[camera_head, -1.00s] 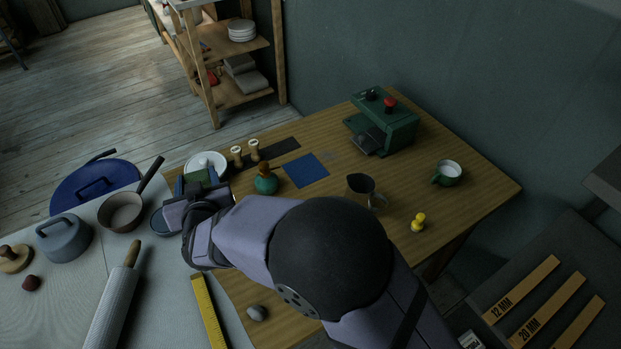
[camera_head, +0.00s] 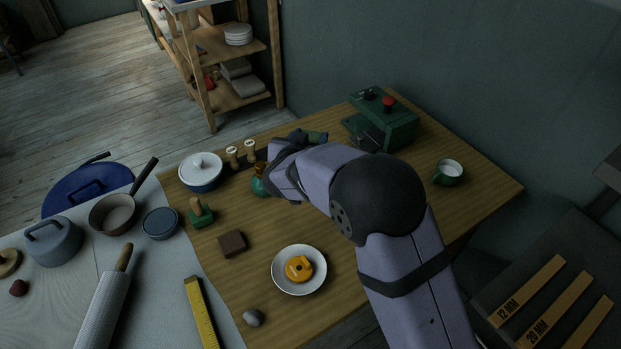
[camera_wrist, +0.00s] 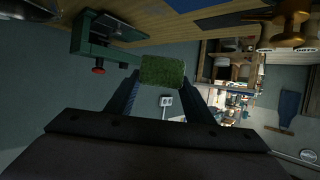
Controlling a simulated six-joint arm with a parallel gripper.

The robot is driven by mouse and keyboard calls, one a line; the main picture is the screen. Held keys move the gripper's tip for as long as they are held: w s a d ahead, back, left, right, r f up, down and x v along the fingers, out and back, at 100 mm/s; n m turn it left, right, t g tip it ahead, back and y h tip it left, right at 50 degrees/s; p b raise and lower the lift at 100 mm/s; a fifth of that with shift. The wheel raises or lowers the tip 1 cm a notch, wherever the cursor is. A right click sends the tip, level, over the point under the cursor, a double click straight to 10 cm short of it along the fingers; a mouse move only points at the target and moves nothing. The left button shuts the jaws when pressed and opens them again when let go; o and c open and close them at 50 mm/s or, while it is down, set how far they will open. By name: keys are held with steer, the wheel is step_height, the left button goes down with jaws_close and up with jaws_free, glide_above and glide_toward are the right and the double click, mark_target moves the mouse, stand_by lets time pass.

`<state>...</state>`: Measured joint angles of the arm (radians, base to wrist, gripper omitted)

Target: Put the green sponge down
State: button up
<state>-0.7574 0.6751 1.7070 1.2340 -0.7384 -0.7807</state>
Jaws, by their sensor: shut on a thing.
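The green sponge (camera_wrist: 162,72) is between the fingers of my gripper (camera_wrist: 162,88) in the wrist view, and the gripper is shut on it. In the head view the sponge (camera_head: 317,136) shows in part at the tip of my gripper (camera_head: 306,138), near the table's far edge, left of the green machine. The sponge appears above the tabletop; its exact height is hard to tell. A blue square (camera_wrist: 188,4) and a dark strip (camera_wrist: 236,17) on the table show in the wrist view. My arm hides the blue square in the head view.
The green machine (camera_head: 385,122) stands to the right. A teal bottle (camera_head: 259,184), wooden-handled stamps (camera_head: 242,156) and a lidded pot (camera_head: 202,172) stand to the left. A white plate with a yellow ring (camera_head: 299,270) and a brown block (camera_head: 233,243) lie nearer. A green cup (camera_head: 448,173) stands far right.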

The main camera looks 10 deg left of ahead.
steer(key=shift+f, duration=5.95)
steer(key=shift+f+b, duration=0.1)
steer(key=shift+b, duration=0.2)
steer(key=shift+f, duration=0.15)
steer(key=o, duration=1)
steer(key=shift+r, duration=0.3)
steer(key=v, duration=1.2)
